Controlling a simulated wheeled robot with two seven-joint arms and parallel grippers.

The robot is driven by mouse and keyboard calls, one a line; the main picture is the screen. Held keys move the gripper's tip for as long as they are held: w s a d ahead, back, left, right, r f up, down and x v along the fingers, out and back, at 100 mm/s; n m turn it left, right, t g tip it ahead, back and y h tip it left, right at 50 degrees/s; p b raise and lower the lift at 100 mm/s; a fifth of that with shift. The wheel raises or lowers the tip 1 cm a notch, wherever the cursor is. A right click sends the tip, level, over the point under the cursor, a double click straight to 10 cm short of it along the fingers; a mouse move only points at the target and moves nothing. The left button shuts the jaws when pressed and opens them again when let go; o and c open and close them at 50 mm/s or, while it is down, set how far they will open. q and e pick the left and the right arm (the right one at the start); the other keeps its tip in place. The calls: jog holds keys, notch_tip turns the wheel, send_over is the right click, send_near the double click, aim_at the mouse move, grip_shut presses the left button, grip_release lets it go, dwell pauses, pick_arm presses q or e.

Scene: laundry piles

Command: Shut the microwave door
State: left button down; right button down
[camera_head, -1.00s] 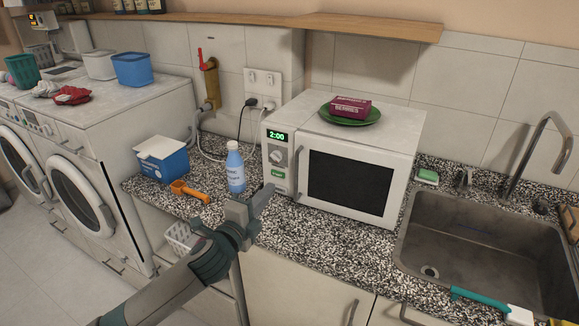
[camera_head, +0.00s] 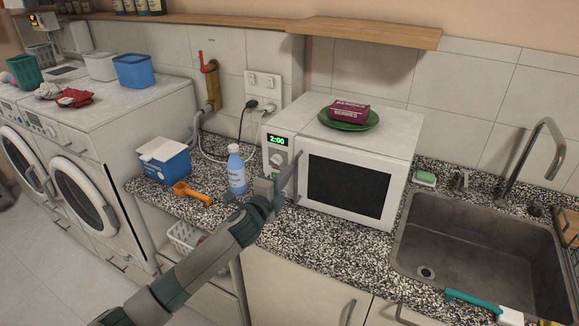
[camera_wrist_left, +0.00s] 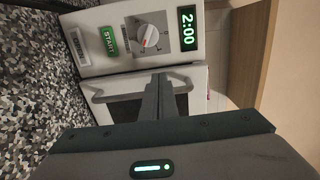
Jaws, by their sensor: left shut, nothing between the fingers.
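The white microwave (camera_head: 388,140) stands on the speckled counter, its control panel at the left showing 2:00. Its door (camera_head: 345,188) has a dark window and a handle along its left edge. The door looks flush or nearly flush with the front; I cannot tell if it is latched. My left gripper (camera_head: 288,182) is shut and empty, in front of the door's left edge by the handle. In the left wrist view the fingers (camera_wrist_left: 160,90) overlap the handle (camera_wrist_left: 96,96) and door; contact is unclear. My right gripper is not in view.
A green plate (camera_head: 366,125) with a berries box (camera_head: 349,110) lies on the microwave. A blue bottle (camera_head: 236,172), an orange scoop (camera_head: 190,194) and a blue box (camera_head: 163,162) stand left of it. A sink (camera_head: 480,235) is at the right.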

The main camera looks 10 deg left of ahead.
pick_arm(q)
jog(key=shift+p+x, duration=0.3)
jog(key=shift+x, duration=0.85)
